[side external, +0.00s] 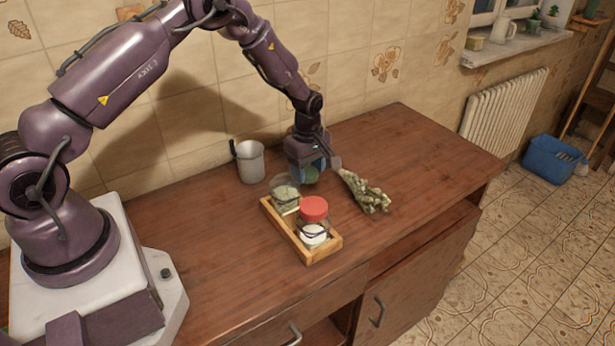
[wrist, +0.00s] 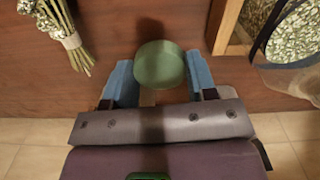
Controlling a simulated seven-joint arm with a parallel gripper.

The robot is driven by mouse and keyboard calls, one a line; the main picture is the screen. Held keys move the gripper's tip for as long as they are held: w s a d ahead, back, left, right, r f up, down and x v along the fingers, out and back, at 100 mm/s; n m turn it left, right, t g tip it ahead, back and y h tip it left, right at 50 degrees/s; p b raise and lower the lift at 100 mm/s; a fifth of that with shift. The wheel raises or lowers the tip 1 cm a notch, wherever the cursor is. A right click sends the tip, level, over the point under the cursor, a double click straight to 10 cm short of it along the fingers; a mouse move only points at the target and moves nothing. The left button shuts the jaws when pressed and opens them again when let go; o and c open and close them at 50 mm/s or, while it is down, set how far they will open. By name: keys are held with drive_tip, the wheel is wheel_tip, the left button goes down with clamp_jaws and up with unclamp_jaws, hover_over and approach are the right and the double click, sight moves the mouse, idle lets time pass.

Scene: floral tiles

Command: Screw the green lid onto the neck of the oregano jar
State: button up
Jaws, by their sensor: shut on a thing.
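My gripper (side external: 318,170) is shut on the green lid (side external: 311,174), above the wooden counter beside the tray. In the wrist view the round green lid (wrist: 160,65) sits between the two blue fingers of my gripper (wrist: 160,84). An open glass jar (side external: 285,192) with green-grey dried herb inside stands in the tray; I take it as the oregano jar, though no label is readable. In the wrist view a jar of herb (wrist: 293,35) shows at the upper right, cut by the frame edge. The lid is to the right of this jar and apart from it.
A wooden tray (side external: 285,236) also holds a jar with a red lid (side external: 314,209) and white contents. A grey metal cup (side external: 250,161) stands behind it. A tied herb bundle (side external: 368,193) lies right of my gripper. The counter's right end is clear.

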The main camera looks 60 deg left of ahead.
sight(312, 174)
wheel_tip(312, 174, up, 11)
drive_tip(key=d, duration=0.2)
drive_tip(key=s+d+r, duration=0.3)
drive_tip(key=s, duration=0.6)
drive_tip(key=shift+r+n, duration=0.2)
drive_tip(key=shift+n, duration=0.2)
drive_tip(key=shift+f, duration=2.9)
drive_tip(key=shift+f, duration=0.8)
drive_tip(key=o, duration=1)
